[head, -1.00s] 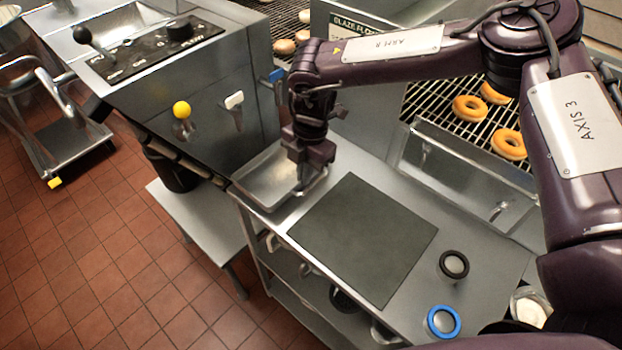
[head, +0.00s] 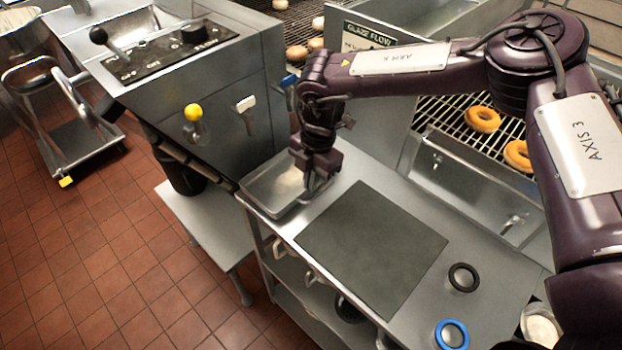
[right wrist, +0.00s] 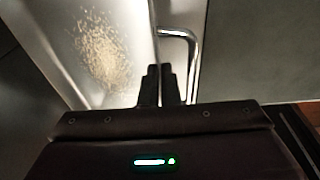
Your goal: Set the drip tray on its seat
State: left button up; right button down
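The drip tray (head: 262,190) is a shallow metal pan at the left end of the steel counter, close beside the machine. My right gripper (head: 312,192) points down at the tray's right side. In the right wrist view, its black fingers (right wrist: 161,88) are close together, with the tray's thin rim between them. A bent metal handle (right wrist: 188,50) on that rim stands just right of the fingers. Brownish specks lie on the tray floor (right wrist: 125,15). I cannot tell whether the tray rests on the counter or is slightly raised. No seat is clearly visible. My left gripper is not in view.
A dark grey mat (head: 372,245) lies on the counter right of the tray. A black ring (head: 463,267) and a blue ring (head: 440,335) lie farther right. The machine (head: 215,100) has a yellow knob (head: 194,112). Doughnuts (head: 482,119) sit on a wire rack behind.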

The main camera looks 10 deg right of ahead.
jog(key=shift+f, duration=0.35)
jog(key=c, duration=1.6)
grip_release()
jog(key=r, duration=0.5)
jog(key=d+r+b, duration=0.1)
jog(key=r, duration=0.1)
jog(key=shift+w+r, duration=0.3)
